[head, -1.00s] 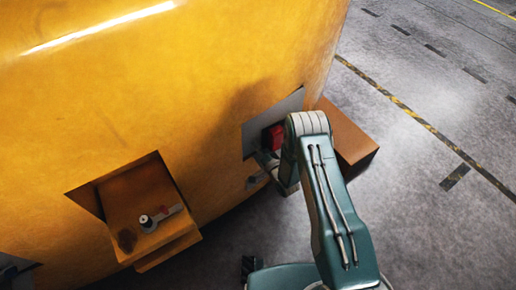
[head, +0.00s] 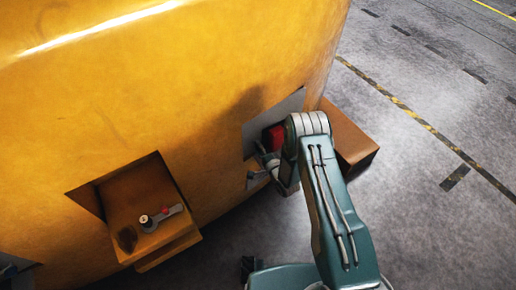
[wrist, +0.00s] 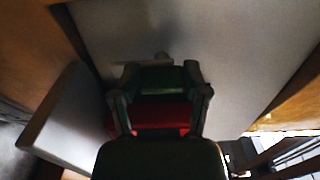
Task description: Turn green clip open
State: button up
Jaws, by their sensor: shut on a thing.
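In the wrist view, a dark green piece (wrist: 163,79), which appears to be the green clip, lies between my gripper's fingertips (wrist: 162,72). The fingers are shut on it from both sides. A red block (wrist: 160,116) shows just below it, between the fingers, in front of a grey panel (wrist: 235,60). In the head view, my gripper (head: 264,172) is at the grey-backed recess in the yellow casting, beside the red block (head: 273,138). The clip is hidden there by my arm.
The yellow casting (head: 180,75) fills the left. A second recess holds a ledge with a knob (head: 147,222) and a small red-tipped lever (head: 170,212). A brown box-like block (head: 350,140) stands right of my wrist. Floor (head: 440,230) is clear at right.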

jog(key=shift+w+d+r, duration=0.15)
jog(key=shift+w, duration=0.1)
jog(key=o, duration=1.1)
jog(key=shift+s, duration=0.1)
jog(key=shift+s, duration=0.2)
jog(key=v, duration=1.1)
jog(key=shift+s+d, duration=0.1)
jog(key=shift+d, duration=0.1)
